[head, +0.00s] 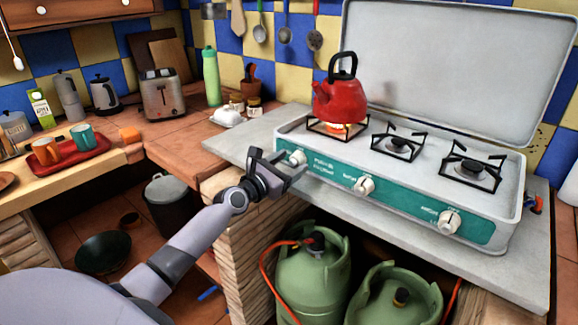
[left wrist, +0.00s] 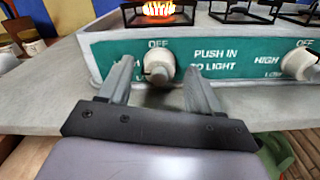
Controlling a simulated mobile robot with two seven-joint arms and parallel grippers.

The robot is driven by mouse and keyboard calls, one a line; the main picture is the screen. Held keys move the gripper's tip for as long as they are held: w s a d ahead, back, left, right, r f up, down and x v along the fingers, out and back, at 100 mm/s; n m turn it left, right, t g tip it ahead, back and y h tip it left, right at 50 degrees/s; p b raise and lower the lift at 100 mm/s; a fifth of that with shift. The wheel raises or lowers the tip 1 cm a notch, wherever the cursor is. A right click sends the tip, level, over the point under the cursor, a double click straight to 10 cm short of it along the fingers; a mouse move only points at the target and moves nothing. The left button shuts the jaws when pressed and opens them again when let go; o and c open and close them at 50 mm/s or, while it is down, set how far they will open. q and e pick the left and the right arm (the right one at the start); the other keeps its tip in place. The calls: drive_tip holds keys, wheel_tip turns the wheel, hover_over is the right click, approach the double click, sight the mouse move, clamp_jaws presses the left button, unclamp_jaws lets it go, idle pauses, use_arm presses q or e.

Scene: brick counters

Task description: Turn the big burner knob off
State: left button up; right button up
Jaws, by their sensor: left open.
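The stove (head: 400,165) is a white three-burner unit with a teal front panel. Its left knob (head: 298,157) is white and sits below the lit burner (head: 340,128), which glows orange under a red kettle (head: 341,97). In the left wrist view the left knob (left wrist: 159,68) lies between and just beyond my open fingers, with no clear contact. My left gripper (head: 287,170) is open in front of that knob. A middle knob (head: 363,186) and a right knob (head: 449,221) are on the same panel. My right gripper is not in view.
Green gas bottles (head: 312,280) with an orange hose stand under the grey counter slab (head: 235,145). A toaster (head: 163,94), a green bottle (head: 211,77) and a red tray (head: 70,153) are at the left. The space directly before the panel is free apart from my arm.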

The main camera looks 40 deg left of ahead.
use_arm(q)
drive_tip(key=shift+w, duration=0.1)
drive_tip(key=c, duration=1)
drive_tip(key=shift+c, duration=0.2)
